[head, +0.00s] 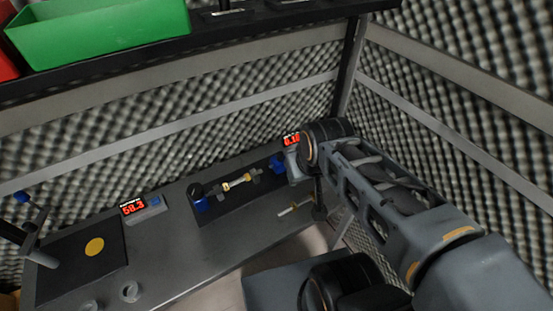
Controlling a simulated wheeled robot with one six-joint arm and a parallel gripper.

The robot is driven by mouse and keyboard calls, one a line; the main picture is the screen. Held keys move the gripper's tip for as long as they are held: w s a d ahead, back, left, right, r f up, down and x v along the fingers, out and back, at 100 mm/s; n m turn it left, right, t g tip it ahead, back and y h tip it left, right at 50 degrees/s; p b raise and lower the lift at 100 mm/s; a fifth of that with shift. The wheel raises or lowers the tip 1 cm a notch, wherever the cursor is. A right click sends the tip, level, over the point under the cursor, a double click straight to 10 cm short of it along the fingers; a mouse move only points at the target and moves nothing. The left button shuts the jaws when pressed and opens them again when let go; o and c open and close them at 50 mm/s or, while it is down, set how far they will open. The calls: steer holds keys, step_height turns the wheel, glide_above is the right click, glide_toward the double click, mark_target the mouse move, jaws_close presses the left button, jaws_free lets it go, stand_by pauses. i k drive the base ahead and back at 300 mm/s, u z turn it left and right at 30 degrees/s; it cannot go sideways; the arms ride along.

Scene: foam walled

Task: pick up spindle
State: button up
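A light spindle-like piece with yellow ends (240,181) lies across a dark base plate (236,205) on the grey bench, between grey supports. A second thin pale rod (294,209) lies near the bench's front right; I cannot tell for sure which of the two is the spindle. My gripper (319,212) hangs down from my wrist just right of the thin rod, over the bench's right end. It is small and dark, and its fingers do not show clearly. I cannot tell whether it touches the rod.
Blue fittings (201,205) flank the base plate. Displays stand at the left (134,207) and at the back right (291,139). A dark mat with a yellow disc (95,246) lies left. Small rings (131,291) sit at the front. A shelf holds a green bin (100,28). Foam walls enclose the bench.

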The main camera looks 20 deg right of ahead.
mark_target(226, 187)
steer(key=k, duration=0.5)
steer(key=z, duration=2.45)
steer(key=k, duration=1.4)
steer(key=u, duration=2.05)
steer(key=i, duration=0.5)
steer(key=u, duration=0.1)
